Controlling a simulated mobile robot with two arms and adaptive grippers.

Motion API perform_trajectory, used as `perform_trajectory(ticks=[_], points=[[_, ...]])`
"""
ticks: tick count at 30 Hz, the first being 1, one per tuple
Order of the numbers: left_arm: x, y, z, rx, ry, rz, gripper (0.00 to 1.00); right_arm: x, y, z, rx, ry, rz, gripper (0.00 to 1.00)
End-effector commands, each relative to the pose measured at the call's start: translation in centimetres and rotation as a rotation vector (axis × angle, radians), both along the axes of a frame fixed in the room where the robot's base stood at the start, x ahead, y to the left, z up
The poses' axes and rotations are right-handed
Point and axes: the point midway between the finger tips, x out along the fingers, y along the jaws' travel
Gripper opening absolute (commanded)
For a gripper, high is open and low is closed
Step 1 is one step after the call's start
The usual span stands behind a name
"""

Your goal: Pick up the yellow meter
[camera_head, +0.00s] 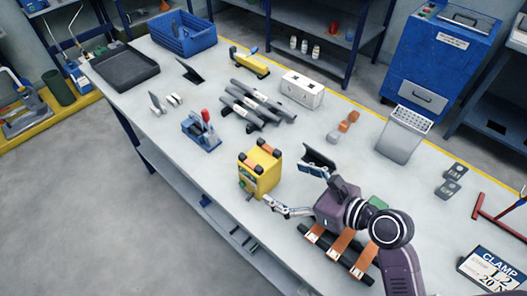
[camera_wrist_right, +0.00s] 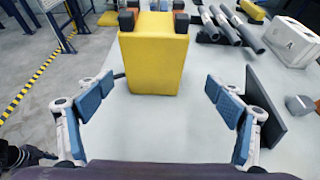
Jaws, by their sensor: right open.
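The yellow meter (camera_head: 260,168) is a boxy yellow case with orange and dark pieces on top. It stands upright on the grey workbench (camera_head: 215,165). My right gripper (camera_head: 292,184) is open and empty, to the right of the meter, with its fingers spread towards it. In the right wrist view the meter (camera_wrist_right: 153,63) stands ahead, beyond and between the two blue-padded fingers of the gripper (camera_wrist_right: 160,92). No contact with the meter shows. My left gripper is not in view.
Orange-strapped dark bars (camera_head: 340,250) lie under my right arm. A dark upright plate (camera_wrist_right: 267,112) stands beside the right finger.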

Motion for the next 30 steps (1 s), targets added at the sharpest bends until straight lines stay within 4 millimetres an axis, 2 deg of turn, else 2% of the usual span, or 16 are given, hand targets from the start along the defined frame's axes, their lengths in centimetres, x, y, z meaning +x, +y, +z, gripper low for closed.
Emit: perform_trajectory(ticks=[4, 9, 11, 14, 19, 22, 26, 30], points=[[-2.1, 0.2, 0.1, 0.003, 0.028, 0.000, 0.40, 1.0, 1.1, -0.4, 0.004, 0.000, 0.001, 0.85], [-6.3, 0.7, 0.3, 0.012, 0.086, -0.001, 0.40, 2.4, 2.4, -0.9, 0.003, 0.000, 0.001, 0.85], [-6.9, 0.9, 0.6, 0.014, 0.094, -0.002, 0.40, 3.1, 3.0, -1.2, 0.001, 0.000, 0.001, 0.85], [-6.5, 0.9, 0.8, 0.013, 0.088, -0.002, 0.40, 4.1, 4.0, -1.7, 0.002, 0.000, 0.001, 0.85], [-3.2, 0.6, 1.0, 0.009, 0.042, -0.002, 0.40, 5.0, 5.0, -2.4, 0.001, 0.001, 0.001, 0.85], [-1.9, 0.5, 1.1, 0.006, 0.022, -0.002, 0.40, 5.1, 5.0, -2.5, 0.001, 0.001, 0.000, 0.85], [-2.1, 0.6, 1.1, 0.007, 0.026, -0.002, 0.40, 5.1, 5.0, -2.5, 0.000, 0.000, 0.000, 0.85], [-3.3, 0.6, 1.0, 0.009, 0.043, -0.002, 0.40, 5.0, 5.0, -2.5, 0.000, 0.000, 0.000, 0.70]])
